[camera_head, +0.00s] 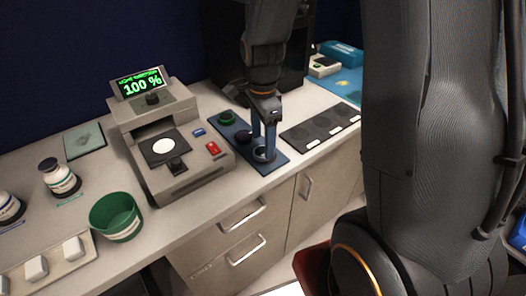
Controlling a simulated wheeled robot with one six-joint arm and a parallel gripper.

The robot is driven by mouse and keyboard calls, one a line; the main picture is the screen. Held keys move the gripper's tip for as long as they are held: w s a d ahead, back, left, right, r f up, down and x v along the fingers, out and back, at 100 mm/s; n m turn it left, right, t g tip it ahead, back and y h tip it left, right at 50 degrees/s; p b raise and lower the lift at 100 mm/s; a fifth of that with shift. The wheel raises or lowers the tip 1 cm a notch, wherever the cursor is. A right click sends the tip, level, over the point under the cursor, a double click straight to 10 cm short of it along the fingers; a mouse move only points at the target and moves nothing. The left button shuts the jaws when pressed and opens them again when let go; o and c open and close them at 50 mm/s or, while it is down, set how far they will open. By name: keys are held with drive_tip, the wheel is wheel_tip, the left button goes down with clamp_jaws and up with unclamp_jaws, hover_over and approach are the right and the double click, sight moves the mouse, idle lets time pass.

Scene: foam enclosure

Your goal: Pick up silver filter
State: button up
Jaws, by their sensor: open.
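The silver filter appears to be the small round piece with a pale metallic rim (261,156) at the near end of a dark blue tray (278,163) on the counter. My gripper (263,145) points down over that end of the tray. Its two blue fingers are apart, with the tips at or just above the round piece. The fingers hide part of it, and I cannot tell whether they touch it. A green round piece (227,117) sits at the far end of the same tray, with a dark round piece (243,137) between.
A grey machine (190,183) with a "100 %" display (141,83) stands left of the tray. A dark panel with round recesses (322,128) lies to the right. A green cup (116,217) and bottles stand at left. The counter's front edge is close to the tray.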

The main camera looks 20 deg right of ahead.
sight(263, 151)
drive_tip(key=shift+f+p, duration=0.35)
drive_tip(key=shift+f, duration=1.2)
drive_tip(key=shift+c, duration=0.2)
drive_tip(key=c, duration=1.1)
drive_tip(key=shift+r, duration=0.15)
